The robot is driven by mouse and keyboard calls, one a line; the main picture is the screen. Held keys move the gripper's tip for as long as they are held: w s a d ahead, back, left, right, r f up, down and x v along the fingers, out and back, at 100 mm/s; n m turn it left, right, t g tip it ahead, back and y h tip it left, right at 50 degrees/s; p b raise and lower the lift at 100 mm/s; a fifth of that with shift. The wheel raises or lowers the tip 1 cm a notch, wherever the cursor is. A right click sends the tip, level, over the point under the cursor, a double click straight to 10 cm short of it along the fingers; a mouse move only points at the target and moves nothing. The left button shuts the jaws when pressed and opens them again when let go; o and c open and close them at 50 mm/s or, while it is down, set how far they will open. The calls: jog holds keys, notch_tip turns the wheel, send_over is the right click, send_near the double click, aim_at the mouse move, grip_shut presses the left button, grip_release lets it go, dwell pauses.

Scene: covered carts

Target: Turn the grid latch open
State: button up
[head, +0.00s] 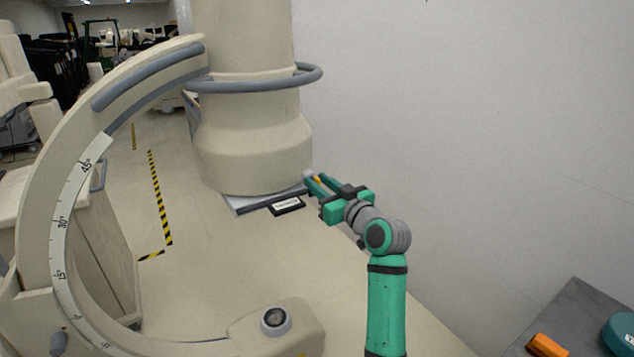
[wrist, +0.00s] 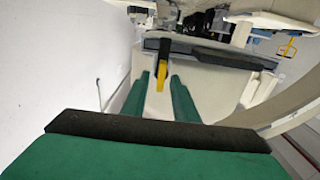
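The grid latch shows as a yellow lever (wrist: 161,74) hanging from a dark mount in the wrist view. In the head view only a small yellow bit (head: 318,181) of it shows, between the green fingers. My gripper (wrist: 158,82) is open, its two fingers on either side of the lever with visible gaps. In the head view my gripper (head: 314,181) is at the lower right edge of the large cream cylinder (head: 252,145). The grey grid plate (head: 240,207) sticks out under that cylinder; its dark edge also shows in the wrist view (wrist: 215,54).
A large curved arm with angle marks (head: 66,215) fills the left. A grey ring handle (head: 305,77) circles the cylinder. A white wall (head: 470,110) is close on the right. A dark tabletop (head: 565,325) with an orange object (head: 545,345) is at the lower right.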

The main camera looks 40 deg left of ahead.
jog(key=shift+w+a, duration=0.25)
jog(key=shift+a, duration=0.3)
grip_shut()
